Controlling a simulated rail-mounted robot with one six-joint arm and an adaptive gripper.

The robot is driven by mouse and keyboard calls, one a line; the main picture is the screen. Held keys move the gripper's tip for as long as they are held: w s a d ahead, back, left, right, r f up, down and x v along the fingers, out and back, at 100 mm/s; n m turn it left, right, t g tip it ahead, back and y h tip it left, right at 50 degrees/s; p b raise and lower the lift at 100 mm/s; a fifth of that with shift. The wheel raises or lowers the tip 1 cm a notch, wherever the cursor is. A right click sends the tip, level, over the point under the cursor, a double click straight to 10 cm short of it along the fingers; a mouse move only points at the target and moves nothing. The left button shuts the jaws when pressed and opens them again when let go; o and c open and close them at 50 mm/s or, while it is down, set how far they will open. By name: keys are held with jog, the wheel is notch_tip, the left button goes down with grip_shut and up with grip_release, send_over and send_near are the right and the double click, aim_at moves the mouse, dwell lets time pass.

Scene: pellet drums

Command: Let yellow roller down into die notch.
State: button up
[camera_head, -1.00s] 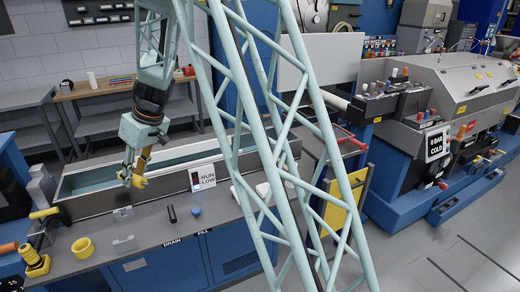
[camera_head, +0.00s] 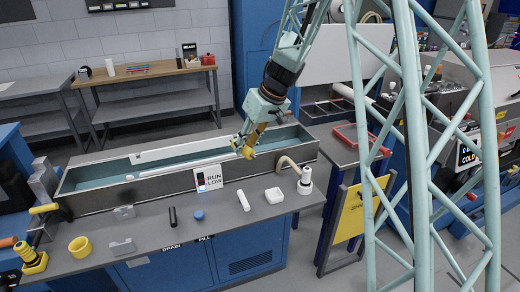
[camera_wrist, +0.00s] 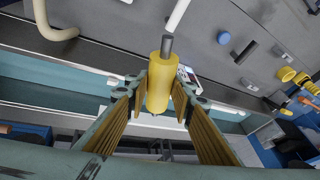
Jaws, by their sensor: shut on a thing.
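My gripper (camera_head: 243,148) hangs over the right part of the long water trough (camera_head: 190,182). It is shut on the yellow roller (camera_wrist: 158,88), which sits between both fingers in the wrist view with a grey shaft end sticking out. In the head view the roller (camera_head: 248,152) is small and partly hidden by the fingers. Two grey notched blocks (camera_head: 122,247) (camera_head: 124,212) stand on the bench at the left, well away from my gripper. I cannot tell which of them is the die.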

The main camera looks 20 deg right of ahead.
jog(key=shift+d, duration=1)
jog(key=shift+w, duration=0.1)
jog(key=w+m+t+h+p, duration=0.1)
jog(key=w+m+p, duration=0.2)
jog(key=w+p, duration=1.4)
jog(key=p, duration=0.3)
jog(key=shift+w+d+f+m, duration=0.2)
jog(key=shift+d+m, duration=0.1)
jog(key=shift+m, duration=0.1)
notch_tip(320, 180, down, 6)
jog(key=b, duration=0.1)
jog(key=shift+f+b, duration=0.15)
jog(key=shift+b, duration=0.2)
